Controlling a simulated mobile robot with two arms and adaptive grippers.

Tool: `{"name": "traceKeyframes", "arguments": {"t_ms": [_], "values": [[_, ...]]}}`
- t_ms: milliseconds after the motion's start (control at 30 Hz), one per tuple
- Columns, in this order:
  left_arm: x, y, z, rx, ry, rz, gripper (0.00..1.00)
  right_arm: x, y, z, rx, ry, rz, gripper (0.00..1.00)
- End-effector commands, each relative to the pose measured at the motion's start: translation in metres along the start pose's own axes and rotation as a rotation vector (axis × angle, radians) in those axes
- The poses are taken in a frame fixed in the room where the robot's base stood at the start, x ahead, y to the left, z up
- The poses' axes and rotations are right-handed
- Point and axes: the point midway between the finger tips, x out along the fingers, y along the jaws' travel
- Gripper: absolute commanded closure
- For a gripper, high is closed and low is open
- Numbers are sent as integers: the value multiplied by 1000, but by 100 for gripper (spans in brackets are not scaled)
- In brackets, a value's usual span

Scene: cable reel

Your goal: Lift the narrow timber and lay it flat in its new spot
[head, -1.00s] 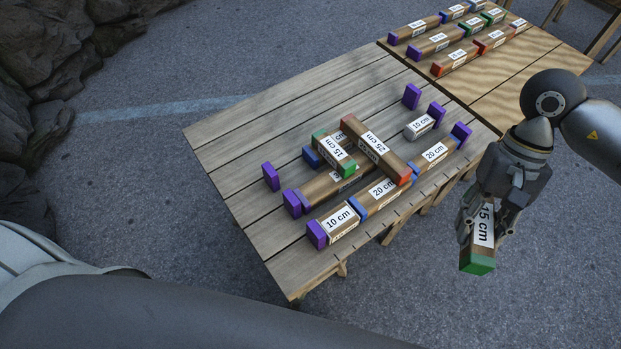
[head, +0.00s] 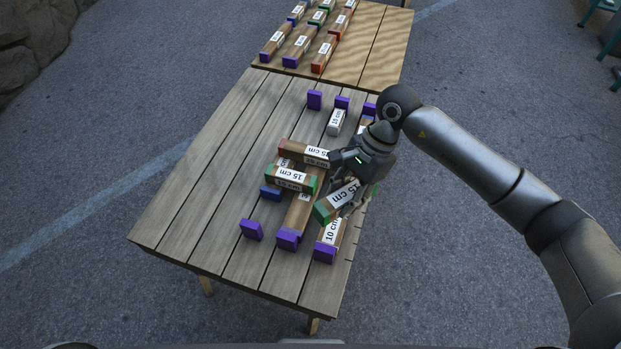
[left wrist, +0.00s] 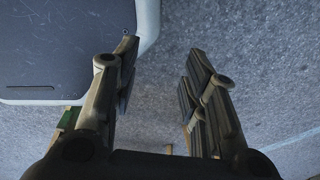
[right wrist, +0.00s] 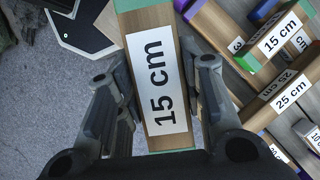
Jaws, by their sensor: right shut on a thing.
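My right gripper (head: 356,190) is shut on a narrow timber (head: 334,204) labelled 15 cm, with green ends, and holds it above the right edge of the near table, right beside the stack. In the right wrist view the timber (right wrist: 157,40) runs between the two fingers. In the head view the gripper hides part of the timber and some blocks behind it. My left gripper (left wrist: 158,90) is open and empty over the ground in the left wrist view; it is not seen in the head view.
The table's left side is bare. More timbers (head: 300,45) lie on the far table.

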Motion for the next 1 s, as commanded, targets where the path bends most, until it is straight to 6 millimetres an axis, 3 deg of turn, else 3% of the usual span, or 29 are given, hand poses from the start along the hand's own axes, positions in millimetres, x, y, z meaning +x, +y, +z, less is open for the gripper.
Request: {"name": "traceKeyframes", "arguments": {"t_ms": [33,200,400,667,1000], "values": [[-14,0,-1,0,-1,0,60,1,-10,11,101,-10,-40,91],[-33,6,0,-2,-4,8,60,18,-40,25,457,-8,-186,91],[-46,19,0,-2,-7,24,60,31,-58,30,744,-2,-306,91],[-47,9,2,1,-10,12,60,40,-64,28,856,2,-355,91],[-26,7,4,-2,-10,9,60,67,-63,17,855,3,-353,91]]}}
